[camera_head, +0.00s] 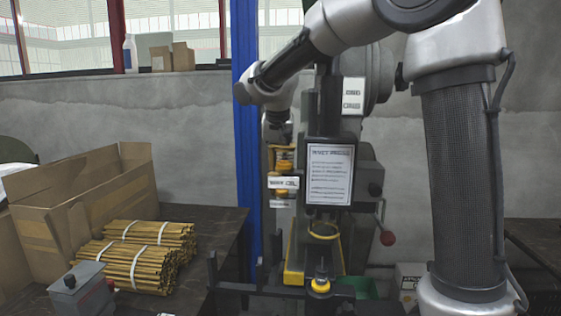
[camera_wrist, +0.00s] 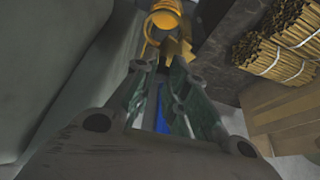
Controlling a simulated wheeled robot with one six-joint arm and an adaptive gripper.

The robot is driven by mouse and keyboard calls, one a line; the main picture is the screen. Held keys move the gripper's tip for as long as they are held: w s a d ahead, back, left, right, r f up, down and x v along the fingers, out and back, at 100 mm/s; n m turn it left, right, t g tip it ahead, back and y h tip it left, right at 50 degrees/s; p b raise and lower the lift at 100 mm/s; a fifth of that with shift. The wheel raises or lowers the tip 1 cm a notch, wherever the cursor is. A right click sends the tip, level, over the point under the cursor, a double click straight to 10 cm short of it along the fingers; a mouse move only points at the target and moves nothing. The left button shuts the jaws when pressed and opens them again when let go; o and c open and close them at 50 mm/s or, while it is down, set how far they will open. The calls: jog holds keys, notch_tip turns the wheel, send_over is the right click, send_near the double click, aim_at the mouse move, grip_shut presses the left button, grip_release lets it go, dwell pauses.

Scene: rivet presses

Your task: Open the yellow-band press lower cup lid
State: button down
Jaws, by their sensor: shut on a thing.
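The grey press (camera_head: 365,170) stands in the middle of the head view, with a white notice on its front. On its left side, a small upper yellow cup (camera_head: 284,163) and a lower yellow cup (camera_head: 282,191) sit above and below a white label. My gripper is mostly hidden there, below my wrist. In the wrist view, my gripper (camera_wrist: 161,66) has its fingertips close to a yellow cup (camera_wrist: 165,14) and an angular yellow piece (camera_wrist: 178,50), apparently the lid. The jaws appear shut on that piece, though the contact is unclear. The lid's angle is hard to tell.
A blue post (camera_head: 243,140) stands just left of the press. A cardboard box (camera_head: 75,200) and bundles of yellow sticks (camera_head: 130,262) lie on the left table.

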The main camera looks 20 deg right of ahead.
jog(key=shift+w+a+n+y, duration=0.15)
jog(key=shift+n+y, duration=0.1)
jog(key=shift+n, duration=0.45)
jog(key=shift+w+a+n+y, duration=0.15)
jog(key=shift+n+y, duration=0.1)
jog(key=shift+n, duration=0.45)
jog(key=c, duration=1.4)
grip_release()
jog(key=shift+r, duration=0.1)
jog(key=v, duration=1.2)
jog(key=shift+d, duration=0.15)
jog(key=shift+s, duration=0.1)
